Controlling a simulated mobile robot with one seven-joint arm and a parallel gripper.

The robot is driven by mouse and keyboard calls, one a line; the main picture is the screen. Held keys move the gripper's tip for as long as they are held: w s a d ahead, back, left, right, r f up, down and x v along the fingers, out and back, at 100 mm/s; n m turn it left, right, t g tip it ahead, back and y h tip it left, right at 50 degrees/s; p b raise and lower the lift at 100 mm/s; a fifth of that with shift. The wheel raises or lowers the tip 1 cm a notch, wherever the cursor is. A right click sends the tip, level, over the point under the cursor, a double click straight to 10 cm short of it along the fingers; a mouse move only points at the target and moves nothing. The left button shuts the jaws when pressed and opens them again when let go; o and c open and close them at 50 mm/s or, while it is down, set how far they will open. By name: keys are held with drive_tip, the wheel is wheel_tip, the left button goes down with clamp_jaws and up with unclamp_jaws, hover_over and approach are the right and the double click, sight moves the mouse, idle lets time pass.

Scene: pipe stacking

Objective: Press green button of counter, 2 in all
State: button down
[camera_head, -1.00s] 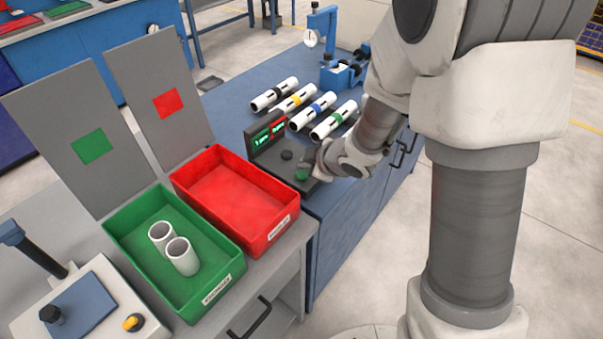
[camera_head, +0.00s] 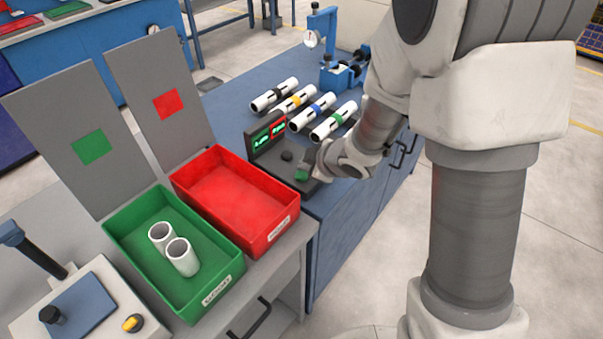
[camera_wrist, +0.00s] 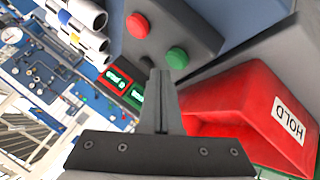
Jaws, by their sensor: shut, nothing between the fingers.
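The counter is a dark box with a lit display (camera_head: 268,137) at the edge of the blue bench. Its green button (camera_head: 301,175) shows just below my gripper (camera_head: 313,165) in the head view. In the wrist view the counter shows its green button (camera_wrist: 177,57), red button (camera_wrist: 137,26) and lit display (camera_wrist: 124,86). My gripper (camera_wrist: 161,74) is shut and empty. Its fingertips appear close to the green button, below and left of it in the wrist view. I cannot tell whether they touch it. The display digits are too small to read surely.
A red bin (camera_head: 282,229) stands beside the counter, and a green bin (camera_head: 118,235) with two white pipes (camera_head: 182,258) is left of it. Several banded white pipes (camera_head: 335,119) lie behind the counter. A blue fixture (camera_head: 340,77) stands farther back.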

sight(305, 177)
drive_tip(key=shift+f, duration=0.1)
idle(0.5)
drive_tip(key=shift+f+b, duration=0.35)
drive_tip(key=shift+b, duration=0.1)
drive_tip(key=shift+f+b, duration=0.4)
drive_tip(key=shift+f, duration=0.05)
idle(0.5)
drive_tip(key=shift+r, duration=0.1)
drive_tip(key=shift+r+p, duration=0.8)
wheel_tip(305, 177, up, 5)
drive_tip(key=p, duration=0.4)
drive_tip(key=shift+p, duration=0.35)
idle(0.5)
